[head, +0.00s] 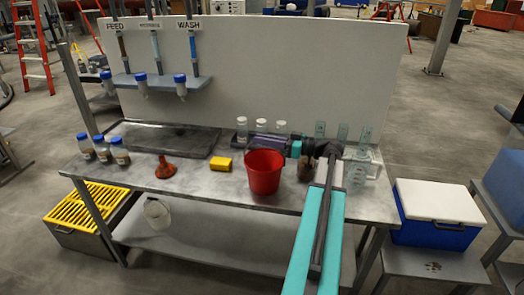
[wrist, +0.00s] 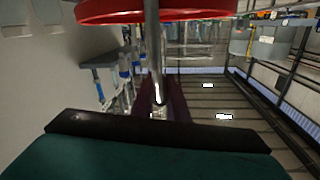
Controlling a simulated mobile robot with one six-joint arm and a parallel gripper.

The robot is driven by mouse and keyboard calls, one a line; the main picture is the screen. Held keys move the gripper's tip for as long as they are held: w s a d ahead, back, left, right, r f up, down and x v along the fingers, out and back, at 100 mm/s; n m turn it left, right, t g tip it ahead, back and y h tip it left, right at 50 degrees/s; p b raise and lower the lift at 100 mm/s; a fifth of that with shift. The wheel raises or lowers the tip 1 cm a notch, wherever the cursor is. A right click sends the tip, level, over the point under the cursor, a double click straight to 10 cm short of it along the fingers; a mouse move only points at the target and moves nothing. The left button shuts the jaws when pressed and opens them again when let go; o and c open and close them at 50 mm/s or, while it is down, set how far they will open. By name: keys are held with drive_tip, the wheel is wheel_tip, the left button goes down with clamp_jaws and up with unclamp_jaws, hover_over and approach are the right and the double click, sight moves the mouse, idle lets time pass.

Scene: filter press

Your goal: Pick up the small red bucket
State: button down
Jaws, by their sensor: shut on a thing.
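The small red bucket (head: 264,174) is upright at the front middle of the metal bench in the head view. Whether its base touches the bench top is hard to tell. In the wrist view the bucket's red rim (wrist: 150,12) crosses the top edge, and its grey metal handle (wrist: 153,50) runs down from it to my fingers. My gripper (wrist: 160,100), with dark purple fingers, is shut on that handle. In the head view my gripper (head: 266,148) is just above and behind the bucket's rim, reaching in from the right.
White-capped bottles (head: 242,128) stand behind. A brown container (head: 306,170) and glass cylinders (head: 363,136) stand right. A grey tray (head: 205,150) lies behind left.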

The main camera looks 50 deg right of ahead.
drive_tip(key=shift+r, duration=0.35)
drive_tip(key=shift+r+b, duration=0.75)
drive_tip(key=shift+r, duration=0.55)
drive_tip(key=s+a+r+b, duration=0.1)
drive_tip(key=s+b, duration=0.1)
drive_tip(key=s, duration=0.5)
drive_tip(key=s+a+b, duration=0.2)
drive_tip(key=s, duration=0.6)
drive_tip(key=shift+s+a+r, duration=0.2)
drive_tip(key=shift+a+r, duration=0.1)
drive_tip(key=shift+r, duration=0.05)
drive_tip(key=shift+s, duration=0.1)
drive_tip(key=shift+s, duration=0.1)
